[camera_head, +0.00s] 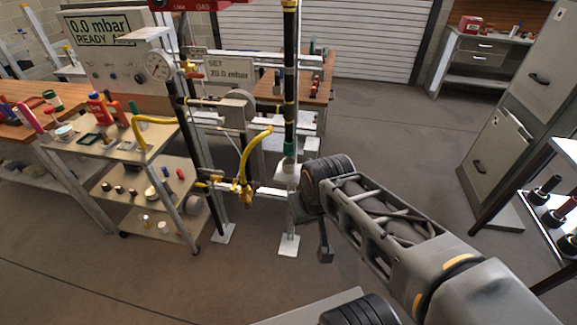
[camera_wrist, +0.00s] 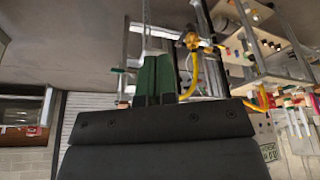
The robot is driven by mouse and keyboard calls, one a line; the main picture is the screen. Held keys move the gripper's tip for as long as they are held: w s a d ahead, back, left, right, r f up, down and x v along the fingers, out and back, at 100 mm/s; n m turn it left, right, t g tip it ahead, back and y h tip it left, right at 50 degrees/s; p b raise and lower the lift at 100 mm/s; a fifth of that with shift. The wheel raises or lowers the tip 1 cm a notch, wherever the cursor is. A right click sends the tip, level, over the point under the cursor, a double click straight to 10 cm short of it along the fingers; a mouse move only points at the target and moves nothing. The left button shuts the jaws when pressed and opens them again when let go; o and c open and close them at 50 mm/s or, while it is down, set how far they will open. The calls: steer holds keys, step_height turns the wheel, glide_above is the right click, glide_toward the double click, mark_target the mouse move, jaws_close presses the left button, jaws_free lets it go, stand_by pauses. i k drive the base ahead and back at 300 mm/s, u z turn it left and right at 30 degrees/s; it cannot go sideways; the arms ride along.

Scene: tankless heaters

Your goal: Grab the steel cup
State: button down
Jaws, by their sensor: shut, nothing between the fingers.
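My gripper (camera_wrist: 154,60) shows in the wrist view as two green and black fingers close together, shut and empty. In the head view its fingers are hard to make out beside my wrist. I cannot pick out the steel cup for sure. Several small metal and dark pieces (camera_head: 118,190) stand on the middle shelf of the cart, left of my arm. Small shiny pieces (camera_head: 146,219) stand on its lower shelf. They are too small to tell which is the cup. My gripper is apart from them, to the right of the cart.
The cart (camera_head: 110,150) stands left, beside a pipe rig (camera_head: 290,75) with yellow hoses (camera_head: 245,165). The rig stands between my arm and the cart. A grey cabinet (camera_head: 505,125) and a shelf with dark cylinders (camera_head: 545,190) are at right. The floor behind my arm is open.

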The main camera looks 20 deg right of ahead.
mark_target(288, 163)
steer(key=u, duration=0.15)
steer(key=k, duration=0.3)
steer(key=z, duration=0.3)
steer(key=i, duration=1.1)
steer(key=u, duration=1.35)
steer(key=i, duration=0.2)
steer(key=u, duration=0.25)
